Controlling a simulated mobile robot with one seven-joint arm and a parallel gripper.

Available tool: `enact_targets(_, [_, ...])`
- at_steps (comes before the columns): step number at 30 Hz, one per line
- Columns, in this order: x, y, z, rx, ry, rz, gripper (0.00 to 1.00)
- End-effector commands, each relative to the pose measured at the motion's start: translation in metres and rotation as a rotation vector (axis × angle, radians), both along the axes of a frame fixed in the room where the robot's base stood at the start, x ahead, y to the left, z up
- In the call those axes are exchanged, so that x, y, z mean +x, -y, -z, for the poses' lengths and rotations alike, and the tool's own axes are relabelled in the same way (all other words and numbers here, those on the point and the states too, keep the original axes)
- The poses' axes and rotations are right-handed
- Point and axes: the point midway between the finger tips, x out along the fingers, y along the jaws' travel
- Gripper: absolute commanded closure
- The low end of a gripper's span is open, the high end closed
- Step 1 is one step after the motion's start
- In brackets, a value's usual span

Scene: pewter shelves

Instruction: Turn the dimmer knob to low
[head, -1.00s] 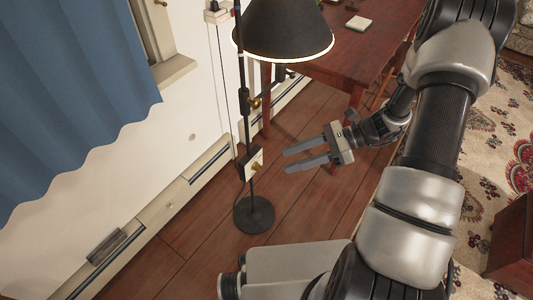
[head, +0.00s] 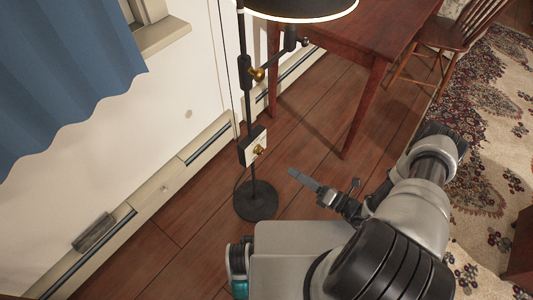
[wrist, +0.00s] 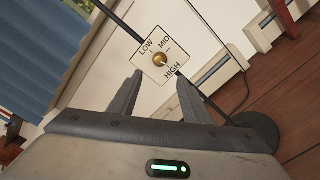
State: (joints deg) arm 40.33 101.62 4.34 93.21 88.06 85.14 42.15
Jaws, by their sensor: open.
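The brass dimmer knob (head: 258,149) sits on a small pale plate (head: 249,157) on the floor lamp's black pole (head: 247,110). In the wrist view the knob (wrist: 159,60) is at the centre of the plate (wrist: 149,71), which is marked LOW, MID and HIGH. I cannot tell which mark the knob points to. My gripper (wrist: 158,84) is open and empty, with its two fingers aimed at the plate and the knob beyond and between the tips. In the head view my gripper (head: 293,173) is right of the knob and apart from it.
The lamp's round base (head: 256,201) stands on the wood floor (head: 150,270). The black shade (head: 300,8) hangs above, and a second brass knob (head: 257,74) is higher on the pole. A red-brown table (head: 355,50) stands behind. A wall with a baseboard heater (head: 165,188) is at left.

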Motion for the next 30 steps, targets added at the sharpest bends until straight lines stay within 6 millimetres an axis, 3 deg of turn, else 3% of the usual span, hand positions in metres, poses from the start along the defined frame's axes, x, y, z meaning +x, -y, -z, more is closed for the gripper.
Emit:
enact_targets(9, [0.044,-0.058,0.001,-0.001,0.002,-0.006,0.56])
enact_targets(16, [0.070,-0.092,0.001,-0.003,0.002,-0.005,0.56])
enact_targets(21, [0.082,-0.106,0.001,-0.002,0.002,-0.004,0.56])
enact_targets(30, [0.086,-0.110,0.000,-0.002,0.001,-0.002,0.56])
